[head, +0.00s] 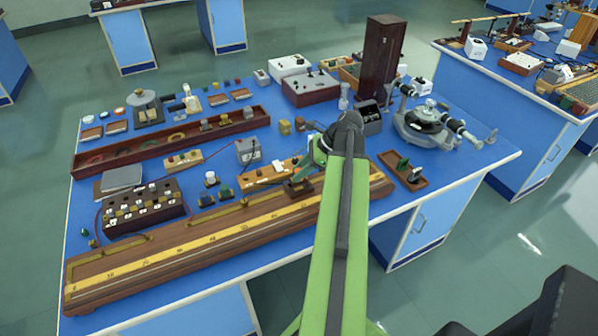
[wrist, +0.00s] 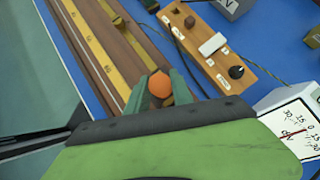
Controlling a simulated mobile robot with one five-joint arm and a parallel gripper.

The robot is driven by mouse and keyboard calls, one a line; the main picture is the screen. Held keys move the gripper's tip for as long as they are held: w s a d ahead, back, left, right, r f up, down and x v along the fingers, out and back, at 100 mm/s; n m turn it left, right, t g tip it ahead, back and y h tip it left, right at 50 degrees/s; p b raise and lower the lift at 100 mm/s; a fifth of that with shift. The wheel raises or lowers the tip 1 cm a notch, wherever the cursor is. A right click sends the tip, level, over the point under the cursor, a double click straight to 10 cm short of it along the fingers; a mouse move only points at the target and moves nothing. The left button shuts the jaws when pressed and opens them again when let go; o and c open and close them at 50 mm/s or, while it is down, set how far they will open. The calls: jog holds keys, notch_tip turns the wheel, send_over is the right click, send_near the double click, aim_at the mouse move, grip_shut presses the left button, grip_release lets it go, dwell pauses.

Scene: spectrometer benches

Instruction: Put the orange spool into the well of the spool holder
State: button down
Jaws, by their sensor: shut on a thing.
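The orange spool (wrist: 159,84) is between the two green fingers of my gripper (wrist: 158,97) in the wrist view. The gripper is shut on it, and its rounded orange end faces the camera. Brown wood shows around and below the spool, and I cannot tell whether the spool touches it. In the head view my gripper (head: 304,174) is over the back edge of the long wooden scale board, just above a small dark brown block (head: 298,188). This block may be the spool holder; its well is hidden. I cannot make out the spool in the head view.
The long scale board (head: 190,246) runs along the bench's front. A wooden switch panel (wrist: 213,52) and a white dial meter (wrist: 292,125) are close to the gripper. A dark plug box (head: 145,207) stands left, a small brown tray (head: 402,171) right.

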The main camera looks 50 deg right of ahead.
jog(key=shift+f+b, duration=1.3)
jog(key=shift+f, duration=0.2)
jog(key=c, duration=1)
grip_release()
jog(key=shift+c, duration=0.2)
jog(key=shift+r, duration=0.1)
jog(key=p+v, duration=1.4)
jog(key=v, duration=0.3)
jog(key=shift+s, duration=0.15)
